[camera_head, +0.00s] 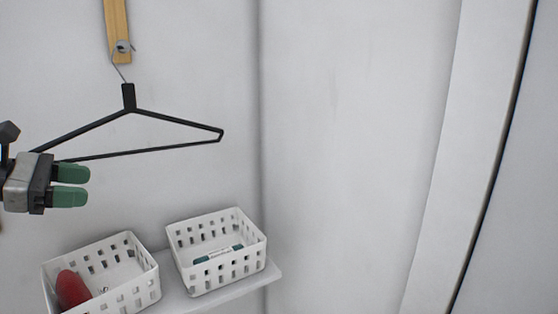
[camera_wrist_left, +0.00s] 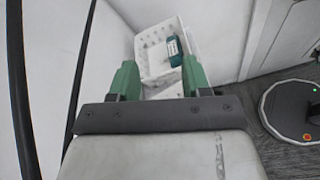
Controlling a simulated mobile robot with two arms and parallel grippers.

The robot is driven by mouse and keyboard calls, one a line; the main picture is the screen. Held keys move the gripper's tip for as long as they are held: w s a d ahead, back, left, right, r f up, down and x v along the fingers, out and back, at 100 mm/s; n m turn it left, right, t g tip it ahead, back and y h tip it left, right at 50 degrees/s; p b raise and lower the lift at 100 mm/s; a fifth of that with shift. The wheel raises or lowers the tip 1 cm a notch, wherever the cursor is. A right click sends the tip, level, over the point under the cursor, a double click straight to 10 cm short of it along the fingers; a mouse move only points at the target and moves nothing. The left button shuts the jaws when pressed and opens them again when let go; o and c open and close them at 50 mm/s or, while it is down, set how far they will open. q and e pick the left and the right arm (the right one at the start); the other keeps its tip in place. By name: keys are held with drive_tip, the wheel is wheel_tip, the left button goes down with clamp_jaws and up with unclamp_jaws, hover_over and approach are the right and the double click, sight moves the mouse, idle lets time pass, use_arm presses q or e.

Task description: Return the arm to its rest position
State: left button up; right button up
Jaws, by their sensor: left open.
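My left gripper (camera_head: 72,185) is at the left edge of the head view, with green fingertips pointing right. It is open and empty. In the left wrist view the two green fingers of the gripper (camera_wrist_left: 160,82) stand apart with nothing between them. A black hanger (camera_head: 129,97) hangs on a hook on a wooden strip (camera_head: 117,30). The gripper is below the hanger's left end in the picture; I cannot tell how far apart they are in depth. My right gripper does not show.
A white shelf (camera_head: 262,277) below holds two white baskets. The left basket (camera_head: 142,290) has a red object (camera_head: 72,288) in it; the right basket (camera_head: 238,268) holds a teal item (camera_head: 218,254).

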use_arm(q)
drive_tip(key=s+d+f+m+g+y, duration=0.15)
drive_tip(key=d+f+m, duration=0.25)
drive_tip(key=f, duration=0.7)
drive_tip(key=s+d+f+m+g+y, duration=0.1)
drive_tip(key=s+d+f+m+y, duration=0.25)
drive_tip(key=f, duration=0.75)
drive_tip(key=s+d+f+m+g+y, duration=0.15)
drive_tip(key=d+f+m, duration=0.35)
drive_tip(key=f, duration=0.6)
drive_tip(key=s+d+f+m+y, duration=0.1)
drive_tip(key=s+f+m+y, duration=0.3)
drive_tip(key=s, duration=0.7)
drive_tip(key=s+d+f+m+y, duration=0.1)
drive_tip(key=s+f+m, duration=0.45)
drive_tip(key=s, duration=0.65)
wheel_tip(320, 180, down, 29)
drive_tip(key=g+b, duration=0.2)
drive_tip(key=b, duration=0.2)
drive_tip(key=s+a+f+b, duration=0.2)
drive_tip(key=s+f+b, duration=0.2)
drive_tip(key=s+f, duration=1.2)
wheel_tip(320, 180, down, 4)
drive_tip(key=shift+s+a+f+m+g, duration=0.1)
drive_tip(key=shift+s+a+m+g, duration=0.2)
drive_tip(key=shift+g, duration=0.1)
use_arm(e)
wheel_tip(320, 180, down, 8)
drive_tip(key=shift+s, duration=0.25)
